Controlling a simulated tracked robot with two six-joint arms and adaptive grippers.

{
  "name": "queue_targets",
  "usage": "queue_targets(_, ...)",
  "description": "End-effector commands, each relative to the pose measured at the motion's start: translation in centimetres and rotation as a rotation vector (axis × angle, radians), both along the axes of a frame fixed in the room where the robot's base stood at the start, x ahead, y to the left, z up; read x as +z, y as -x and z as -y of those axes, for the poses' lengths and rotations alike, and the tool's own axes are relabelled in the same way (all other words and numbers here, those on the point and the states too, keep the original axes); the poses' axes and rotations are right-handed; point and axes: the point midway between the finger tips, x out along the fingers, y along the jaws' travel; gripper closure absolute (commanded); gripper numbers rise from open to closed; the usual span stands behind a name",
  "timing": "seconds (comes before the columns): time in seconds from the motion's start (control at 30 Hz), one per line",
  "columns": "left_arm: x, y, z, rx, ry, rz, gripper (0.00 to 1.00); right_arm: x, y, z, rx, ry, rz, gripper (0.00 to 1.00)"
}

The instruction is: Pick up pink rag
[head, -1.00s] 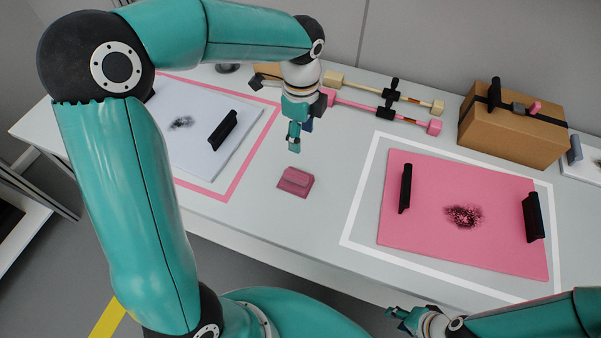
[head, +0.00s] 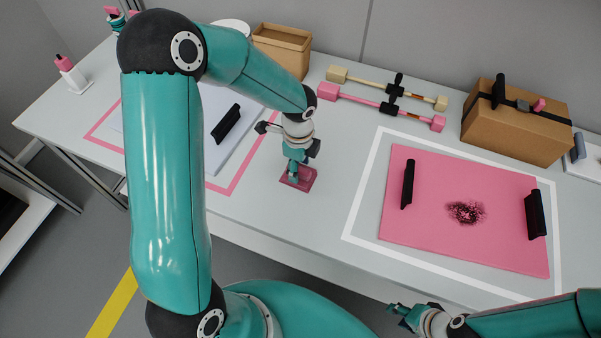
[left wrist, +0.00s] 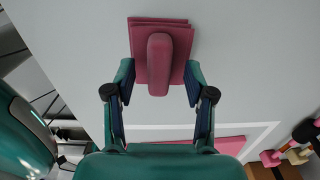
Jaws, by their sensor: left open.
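The pink rag (head: 304,178) is a small folded dark-pink pad with a raised grip on top. It lies on the white table between the two taped frames, partly hidden by my gripper in the head view. My left gripper (head: 294,172) points down right over it. In the left wrist view the rag (left wrist: 178,62) lies between and just beyond the open fingers of my left gripper (left wrist: 160,85), with its grip (left wrist: 158,65) centred. I cannot tell whether the fingers touch it. My right gripper (head: 405,315) is low at the front edge; its jaw state is unclear.
A pink board (head: 420,225) with black handles and a dark smudge lies inside white tape to the right. A white board (head: 235,150) lies inside pink tape to the left. Bars (head: 370,103) and cardboard boxes (head: 515,120) stand at the back.

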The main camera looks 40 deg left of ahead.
Motion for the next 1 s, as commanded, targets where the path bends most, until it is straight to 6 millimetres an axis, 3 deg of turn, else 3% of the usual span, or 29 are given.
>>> queue_targets(0.1,-1.21,0.04,0.01,0.001,0.001,-0.002,0.46,-0.02,0.00,0.00,0.000,0.000,0.000,0.60)
queue_targets(0.37,-1.41,0.02,0.00,0.000,0.001,0.000,0.46,-0.03,0.00,0.00,0.000,0.000,0.000,0.60)
queue_targets(0.7,-1.40,0.02,0.01,0.000,0.001,0.000,1.00,-0.03,0.01,0.00,0.000,0.000,0.000,0.60)
queue_targets(1.0,-1.33,0.02,0.03,0.000,0.001,0.000,1.00,-0.03,0.00,0.00,0.000,0.000,0.000,0.60)
